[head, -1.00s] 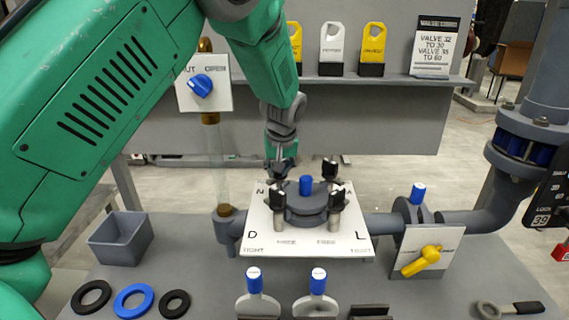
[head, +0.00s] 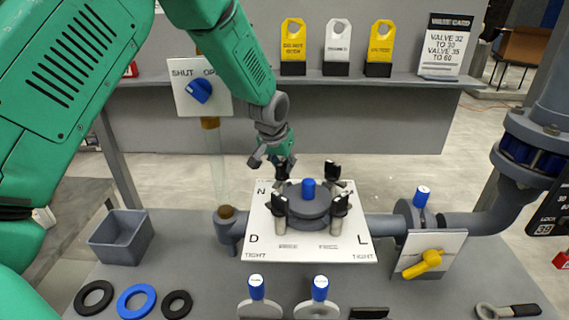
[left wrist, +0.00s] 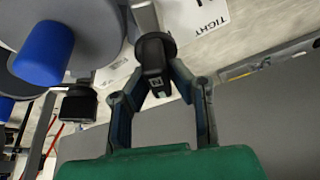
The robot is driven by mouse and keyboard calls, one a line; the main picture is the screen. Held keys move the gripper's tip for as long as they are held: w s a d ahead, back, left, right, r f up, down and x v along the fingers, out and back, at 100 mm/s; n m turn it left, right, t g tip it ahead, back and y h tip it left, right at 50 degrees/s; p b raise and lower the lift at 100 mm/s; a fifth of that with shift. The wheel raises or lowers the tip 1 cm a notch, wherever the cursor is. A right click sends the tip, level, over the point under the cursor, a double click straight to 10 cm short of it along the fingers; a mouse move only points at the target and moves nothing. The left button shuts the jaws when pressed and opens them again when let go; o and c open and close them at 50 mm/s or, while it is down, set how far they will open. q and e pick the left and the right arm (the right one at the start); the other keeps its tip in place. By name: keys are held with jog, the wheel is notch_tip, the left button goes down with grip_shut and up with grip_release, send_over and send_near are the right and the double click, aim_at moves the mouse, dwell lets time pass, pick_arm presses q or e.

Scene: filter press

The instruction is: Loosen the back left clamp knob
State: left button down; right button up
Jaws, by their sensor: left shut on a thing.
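The filter housing (head: 308,208) is a round grey lid with a blue knob (head: 308,188) on a white plate (head: 262,222). Black clamp knobs stand around it. The back left clamp knob (head: 282,172) is partly hidden by my left gripper (head: 276,162), which reaches it from behind and above. In the left wrist view this black knob (left wrist: 154,56) sits between the fingertips of my left gripper (left wrist: 158,84), which is shut on it. The back right knob (head: 332,170), front left knob (head: 279,202) and front right knob (head: 341,204) stand free. My right gripper is not in view.
A blue-handled dial (head: 198,90) and glass tube (head: 215,160) stand left of the plate. A yellow-handled valve (head: 423,264) and pipes are on the right. A grey bin (head: 121,238) and several rings lie front left. Tags stand on the back shelf (head: 400,80).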

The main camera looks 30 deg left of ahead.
pick_arm(q)
jog(key=shift+s+f, duration=0.2)
jog(key=shift+s, duration=0.05)
jog(key=c, duration=1.5)
grip_release()
jog(key=shift+s+r, duration=0.1)
jog(key=shift+s, duration=0.05)
jog(key=shift+r, duration=0.5)
jog(key=v, duration=1)
jog(key=shift+s+a+r, duration=0.1)
jog(key=shift+s+r, duration=0.15)
jog(key=shift+r, duration=0.1)
